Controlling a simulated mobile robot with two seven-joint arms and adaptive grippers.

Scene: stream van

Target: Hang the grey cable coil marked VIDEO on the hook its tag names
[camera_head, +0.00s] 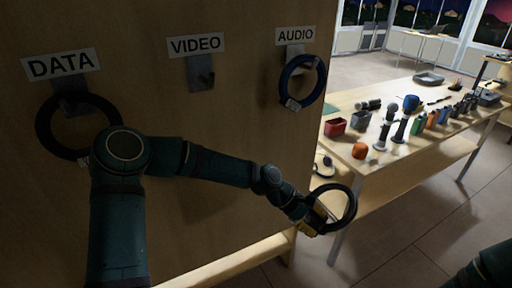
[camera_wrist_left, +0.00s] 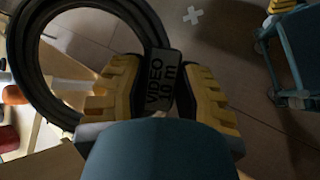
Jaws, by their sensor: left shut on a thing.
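The grey cable coil (camera_head: 351,208) shows as a dark ring held off the front of the board, at the lower right of it in the head view. In the left wrist view the coil (camera_wrist_left: 22,62) is at the upper left, and its tag (camera_wrist_left: 162,80) reads VIDEO 10 m. My left gripper (camera_head: 316,218) is shut on the coil at its tag, between yellow fingers (camera_wrist_left: 160,92). The VIDEO hook (camera_head: 201,74) is bare, under the VIDEO label (camera_head: 196,45), up and left of my gripper.
A black coil (camera_head: 45,128) hangs on the DATA hook and a blue coil (camera_head: 291,75) on the AUDIO hook, either side of the VIDEO hook. A long table (camera_head: 440,140) with several items stands at the right. Floor is open in front of it.

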